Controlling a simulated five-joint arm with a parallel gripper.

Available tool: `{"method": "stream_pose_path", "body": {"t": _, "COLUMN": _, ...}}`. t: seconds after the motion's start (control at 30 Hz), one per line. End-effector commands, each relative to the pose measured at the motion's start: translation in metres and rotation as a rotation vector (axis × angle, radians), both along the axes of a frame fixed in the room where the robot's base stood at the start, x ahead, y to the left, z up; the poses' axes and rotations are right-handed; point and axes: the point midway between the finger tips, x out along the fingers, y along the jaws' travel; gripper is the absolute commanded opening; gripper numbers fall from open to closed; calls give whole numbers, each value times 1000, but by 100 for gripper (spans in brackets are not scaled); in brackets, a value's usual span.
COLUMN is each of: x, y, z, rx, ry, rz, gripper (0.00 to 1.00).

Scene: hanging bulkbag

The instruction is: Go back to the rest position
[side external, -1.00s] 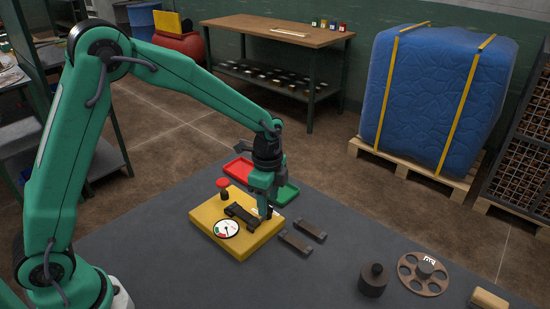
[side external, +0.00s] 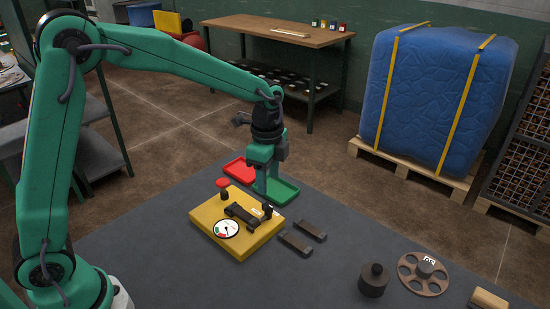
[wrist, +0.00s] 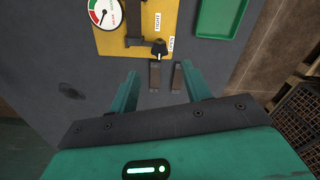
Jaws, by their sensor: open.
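My gripper (side external: 264,188) is open and empty, pointing down above the table just behind the yellow panel. The yellow panel (side external: 213,236) carries a round dial gauge (side external: 227,229), a red button (side external: 222,183), a dark bar-shaped part (side external: 243,214) and a small black knob (side external: 267,209). The knob also shows in the wrist view (wrist: 159,48), beside two printed labels. The fingers are clear of the knob.
A red tray (side external: 238,169) and a green tray (side external: 284,193) lie behind the panel. Two dark bars (side external: 303,235), a dark weight (side external: 374,281) and a spoked wheel (side external: 410,277) lie to the right. A blue bulk bag (side external: 430,100) stands on a pallet beyond the table.

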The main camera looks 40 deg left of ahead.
Motion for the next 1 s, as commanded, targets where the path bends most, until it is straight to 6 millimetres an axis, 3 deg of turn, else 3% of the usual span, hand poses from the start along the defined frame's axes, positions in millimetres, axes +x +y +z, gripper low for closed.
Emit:
{"method": "stream_pose_path", "body": {"t": 0.17, "x": -3, "y": 2, "z": 5, "rx": -2, "ry": -9, "rz": 18, "gripper": 48}}
{"method": "stream_pose_path", "body": {"t": 0.37, "x": -15, "y": 10, "z": 23, "rx": -9, "ry": -42, "rz": 103, "gripper": 48}}
{"method": "stream_pose_path", "body": {"t": 0.7, "x": -60, "y": 33, "z": 71, "rx": -47, "ry": -143, "rz": 376, "gripper": 48}}
{"method": "stream_pose_path", "body": {"t": 1.0, "x": -108, "y": 51, "z": 100, "rx": -100, "ry": -232, "rz": 631, "gripper": 48}}
